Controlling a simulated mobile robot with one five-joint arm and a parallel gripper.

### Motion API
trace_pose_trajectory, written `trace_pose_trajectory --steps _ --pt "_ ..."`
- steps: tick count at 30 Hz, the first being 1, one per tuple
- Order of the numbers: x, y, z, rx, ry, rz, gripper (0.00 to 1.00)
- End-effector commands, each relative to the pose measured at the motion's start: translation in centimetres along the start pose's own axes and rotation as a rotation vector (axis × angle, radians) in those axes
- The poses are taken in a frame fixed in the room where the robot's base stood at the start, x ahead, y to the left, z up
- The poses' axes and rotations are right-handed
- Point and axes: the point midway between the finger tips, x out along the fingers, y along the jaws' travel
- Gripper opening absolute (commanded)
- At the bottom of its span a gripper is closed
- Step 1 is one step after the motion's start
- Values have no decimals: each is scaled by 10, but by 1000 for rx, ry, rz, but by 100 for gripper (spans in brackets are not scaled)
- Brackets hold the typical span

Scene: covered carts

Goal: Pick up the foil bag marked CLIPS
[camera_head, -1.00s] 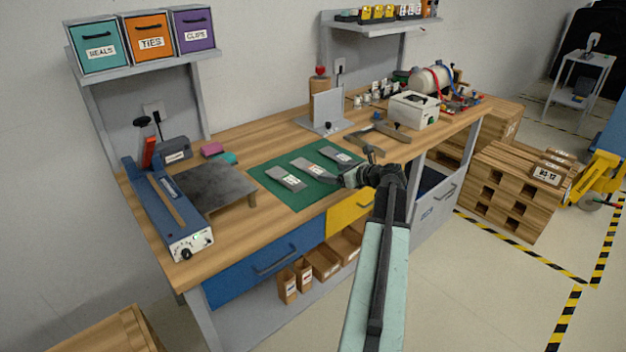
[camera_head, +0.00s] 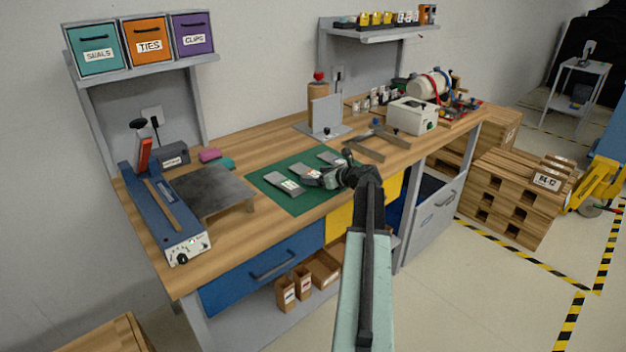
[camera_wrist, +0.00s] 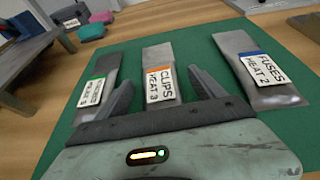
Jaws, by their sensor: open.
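The foil bag marked CLIPS (camera_wrist: 161,55) lies flat on the green mat (camera_wrist: 200,45), with an orange-edged label reading CLIPS HEAT 3. In the wrist view my gripper (camera_wrist: 157,85) is open, with one finger on each side of this bag's near part. I cannot tell whether the fingers touch it. In the head view my gripper (camera_head: 325,178) is over the mat at the middle bag (camera_head: 306,175) and partly hides it. A green-labelled bag (camera_wrist: 100,80) lies to the left. A blue-labelled FUSES bag (camera_wrist: 255,65) lies to the right.
A dark raised plate (camera_head: 208,190) and a blue sealer (camera_head: 160,210) stand left of the mat. Pink and teal blocks (camera_head: 210,155) lie behind the plate. A metal bracket (camera_head: 325,120) stands behind the mat.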

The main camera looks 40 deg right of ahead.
Motion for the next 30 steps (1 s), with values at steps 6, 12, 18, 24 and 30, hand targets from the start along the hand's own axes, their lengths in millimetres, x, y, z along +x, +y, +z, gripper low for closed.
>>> trace_pose_trajectory --steps 6,12,18,24,30 --pt "0 0 0 0 0 1 28" --pt "0 0 0 0 0 1 11" --pt "-2 1 6 0 0 1 11" --pt "-11 1 26 0 0 1 11" --pt "-34 9 28 1 0 0 11"
